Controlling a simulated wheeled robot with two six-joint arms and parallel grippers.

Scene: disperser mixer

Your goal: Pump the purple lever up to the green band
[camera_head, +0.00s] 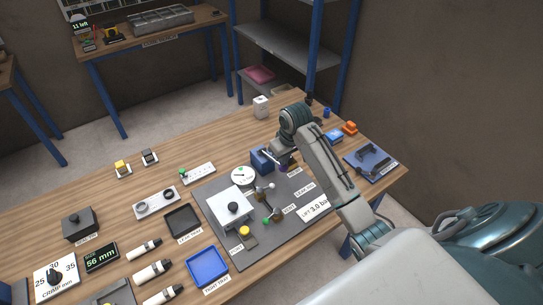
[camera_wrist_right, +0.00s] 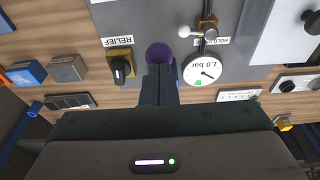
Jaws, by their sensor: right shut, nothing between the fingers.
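The purple lever's round knob (camera_wrist_right: 158,53) shows in the right wrist view, right at the tips of my right gripper (camera_wrist_right: 160,70). The gripper is shut and empty; I cannot tell whether it touches the knob. In the head view the purple knob (camera_head: 283,168) is just below my right gripper (camera_head: 284,158), partly hidden by it, beside a blue block (camera_head: 262,160). The white gauge (camera_wrist_right: 202,70) reads 1.0 bar; it also shows in the head view (camera_head: 243,176), with a small green patch on its face. My left gripper is out of view.
The grey mat (camera_head: 295,185) carries a silver press block (camera_head: 230,209), a green-knobbed lever (camera_head: 268,219) and a card reading LIFT 3.0 bar (camera_head: 315,208). A RELIEF knob (camera_wrist_right: 121,69) is beside the purple knob. A blue tray (camera_head: 207,266) lies in front.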

